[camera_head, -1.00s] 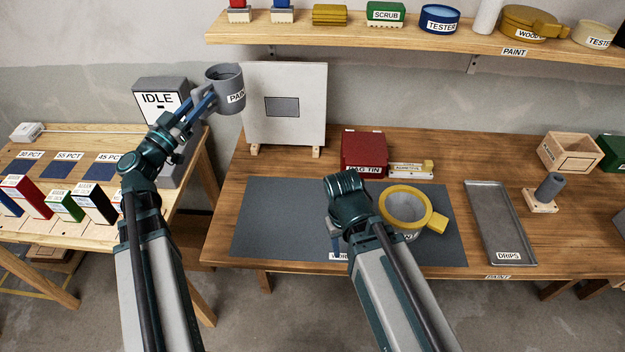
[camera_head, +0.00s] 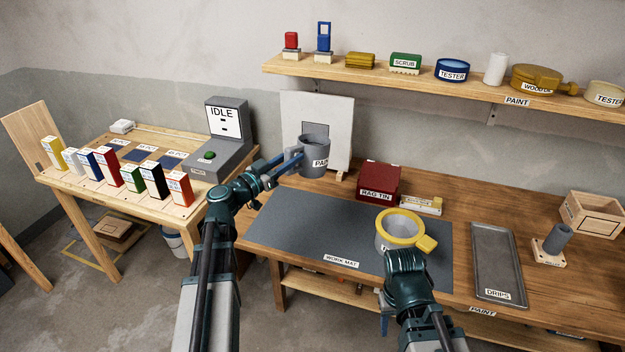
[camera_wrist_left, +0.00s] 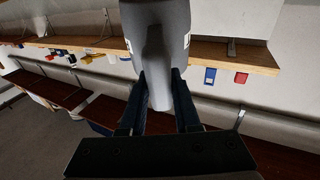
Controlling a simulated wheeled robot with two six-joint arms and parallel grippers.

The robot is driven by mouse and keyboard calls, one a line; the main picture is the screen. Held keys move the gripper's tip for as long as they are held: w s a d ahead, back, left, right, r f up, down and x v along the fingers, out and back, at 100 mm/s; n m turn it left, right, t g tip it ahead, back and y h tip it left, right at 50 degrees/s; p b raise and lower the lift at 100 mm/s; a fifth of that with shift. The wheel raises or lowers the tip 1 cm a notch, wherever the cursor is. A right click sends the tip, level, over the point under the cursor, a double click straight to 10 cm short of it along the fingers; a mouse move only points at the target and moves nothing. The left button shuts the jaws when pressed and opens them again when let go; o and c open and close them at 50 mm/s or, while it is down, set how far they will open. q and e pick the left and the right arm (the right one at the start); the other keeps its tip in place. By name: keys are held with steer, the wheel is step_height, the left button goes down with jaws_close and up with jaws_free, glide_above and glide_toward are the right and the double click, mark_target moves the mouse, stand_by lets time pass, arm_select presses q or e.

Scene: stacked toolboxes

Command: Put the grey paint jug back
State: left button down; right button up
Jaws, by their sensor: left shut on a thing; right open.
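The grey paint jug (camera_head: 315,158), with a white label partly reading "PAI", is held upright in the air in front of the white panel with a grey square. My left gripper (camera_head: 294,160) is shut on it from the left. In the left wrist view the jug (camera_wrist_left: 158,30) fills the top middle, its handle between the two fingers of my left gripper (camera_wrist_left: 160,105). My right gripper (camera_head: 384,322) is low at the front edge of the bench, below the yellow-rimmed grey pot (camera_head: 388,238), mostly hidden behind my right arm.
The work mat (camera_head: 320,225) has free room at left. A red rag tin (camera_head: 378,182) stands behind it, and the drips tray (camera_head: 497,262) lies to the right. The shelf marked PAINT (camera_head: 420,88) holds several items. The grey IDLE machine (camera_head: 225,140) stands left.

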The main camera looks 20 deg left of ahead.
mark_target(303, 174)
arm_select(q)
steer(key=shift+g+y, duration=0.8)
steer(key=shift+y, duration=0.1)
steer(key=w+d+f, duration=0.1)
steer(key=w+f, duration=0.1)
steer(key=w+d+f+b, duration=0.1)
steer(key=f, duration=0.2)
steer(key=w+d+f+b, duration=0.1)
steer(key=w+f, duration=0.1)
steer(key=shift+w+d+f, duration=0.2)
steer(key=shift+w, duration=0.15)
step_height(303, 174, down, 10)
steer(key=b, duration=1)
steer(key=shift+f+b, duration=0.7)
steer(key=shift+b, duration=0.2)
steer(key=c, duration=0.5)
jaws_free()
steer(key=shift+c, duration=0.2)
steer(key=shift+s, duration=0.1)
steer(key=p+v, duration=0.1)
steer(key=v, duration=1.2)
steer(key=shift+s+a, duration=0.25)
steer(key=shift+s, duration=0.05)
